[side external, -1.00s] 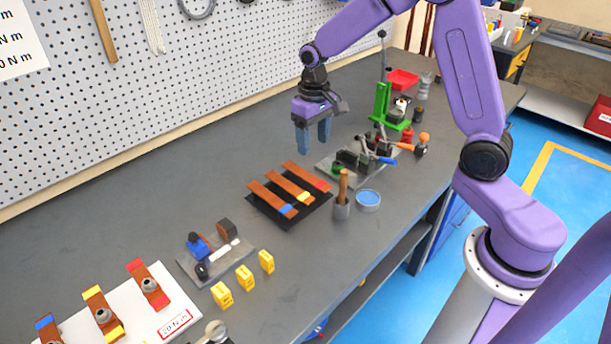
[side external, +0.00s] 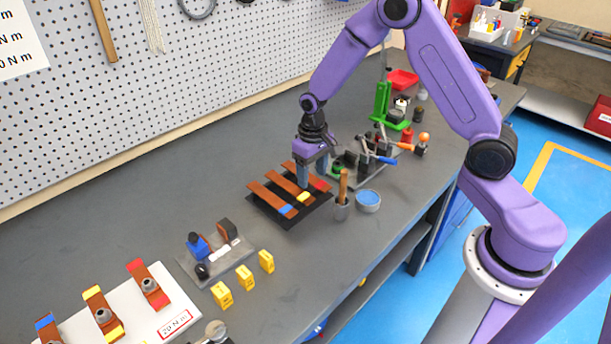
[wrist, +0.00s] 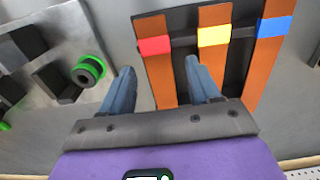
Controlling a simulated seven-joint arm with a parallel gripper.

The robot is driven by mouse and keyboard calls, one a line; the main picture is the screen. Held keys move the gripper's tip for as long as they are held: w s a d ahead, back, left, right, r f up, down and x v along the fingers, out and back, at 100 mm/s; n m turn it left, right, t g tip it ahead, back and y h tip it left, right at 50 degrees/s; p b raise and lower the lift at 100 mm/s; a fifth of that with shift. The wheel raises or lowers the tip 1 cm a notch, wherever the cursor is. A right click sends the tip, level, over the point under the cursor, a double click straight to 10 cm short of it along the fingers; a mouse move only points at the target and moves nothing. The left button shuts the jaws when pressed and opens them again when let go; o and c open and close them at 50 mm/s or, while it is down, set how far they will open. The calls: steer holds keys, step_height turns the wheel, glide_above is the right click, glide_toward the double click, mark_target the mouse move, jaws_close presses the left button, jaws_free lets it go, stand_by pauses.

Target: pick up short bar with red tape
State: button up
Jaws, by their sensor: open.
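The short copper bar with red tape (wrist: 158,72) lies on a black rack beside a yellow-taped bar (wrist: 213,62) and a blue-taped bar (wrist: 268,56). In the side view the red tape (side external: 320,184) shows at the rack's right end, with the bar's far part behind my gripper. My gripper (wrist: 157,78) is open and empty. In the wrist view its two fingers appear on either side of the red-taped bar, the right one between it and the yellow-taped bar. I cannot tell exactly how far above the bar the fingertips are.
A grey clamp fixture (side external: 352,166) stands close to the right of the rack. A wooden-handled tool in a cup (side external: 342,205) and a blue-filled dish (side external: 368,200) stand in front. The bench (side external: 150,205) left of the rack is clear.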

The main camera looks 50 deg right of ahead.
jaws_close()
steer(key=shift+r, duration=0.15)
